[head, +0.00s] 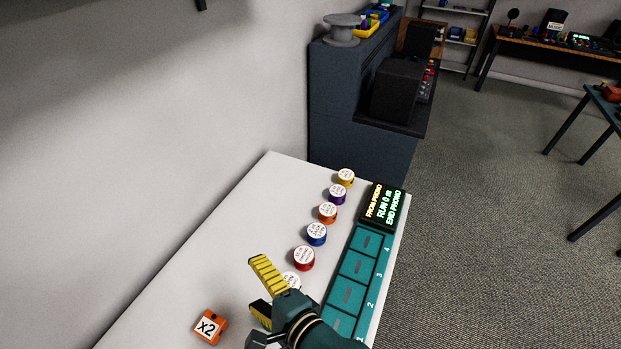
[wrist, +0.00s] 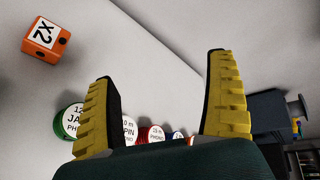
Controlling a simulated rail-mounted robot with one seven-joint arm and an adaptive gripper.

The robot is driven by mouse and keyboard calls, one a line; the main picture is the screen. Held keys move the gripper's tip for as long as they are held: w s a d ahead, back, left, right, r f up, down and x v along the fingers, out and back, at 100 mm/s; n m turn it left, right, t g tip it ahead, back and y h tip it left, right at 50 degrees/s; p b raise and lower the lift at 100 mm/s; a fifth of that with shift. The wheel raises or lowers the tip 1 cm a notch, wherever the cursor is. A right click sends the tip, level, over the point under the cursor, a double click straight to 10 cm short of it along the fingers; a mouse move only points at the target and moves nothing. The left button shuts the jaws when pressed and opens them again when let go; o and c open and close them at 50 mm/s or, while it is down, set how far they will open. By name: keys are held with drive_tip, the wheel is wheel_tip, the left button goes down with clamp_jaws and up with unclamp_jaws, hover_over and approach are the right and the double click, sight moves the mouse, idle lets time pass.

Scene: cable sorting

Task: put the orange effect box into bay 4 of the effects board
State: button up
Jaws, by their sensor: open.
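In the wrist view the orange effect box (wrist: 46,40) is at the upper left, apart from my fingers. The teal effects board (head: 348,292) runs along the table's right side with its bays in a row. Bay 4 (head: 368,243) is the farthest one and looks empty. My gripper (head: 266,290) is open and empty, to the right of the box. Its yellow fingers (wrist: 165,95) are spread wide in the wrist view. My arm hides the near end of the board.
Several round labelled cable reels stand in a row left of the board, including a red one (head: 304,258) and a yellow one (head: 346,177). A lit display box (head: 383,204) sits beyond bay 4. The white table (head: 225,240) is clear on its left. A wall borders it.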

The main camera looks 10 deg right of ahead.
drive_tip(key=d+r+n+t+h, duration=0.2)
drive_tip(key=r+n, duration=0.3)
drive_tip(key=r, duration=0.6)
drive_tip(key=d+r+n+t+h, duration=0.3)
drive_tip(key=d+r+n+t, duration=0.2)
drive_tip(key=r, duration=0.7)
drive_tip(key=shift+s+n, duration=0.15)
drive_tip(key=shift+n, duration=0.65)
drive_tip(key=shift+o, duration=0.6)
drive_tip(key=s+d+r+n+t+h, duration=0.3)
drive_tip(key=s+r+n, duration=0.1)
drive_tip(key=r, duration=0.5)
drive_tip(key=shift+s+r, duration=0.2)
drive_tip(key=shift+s, duration=0.35)
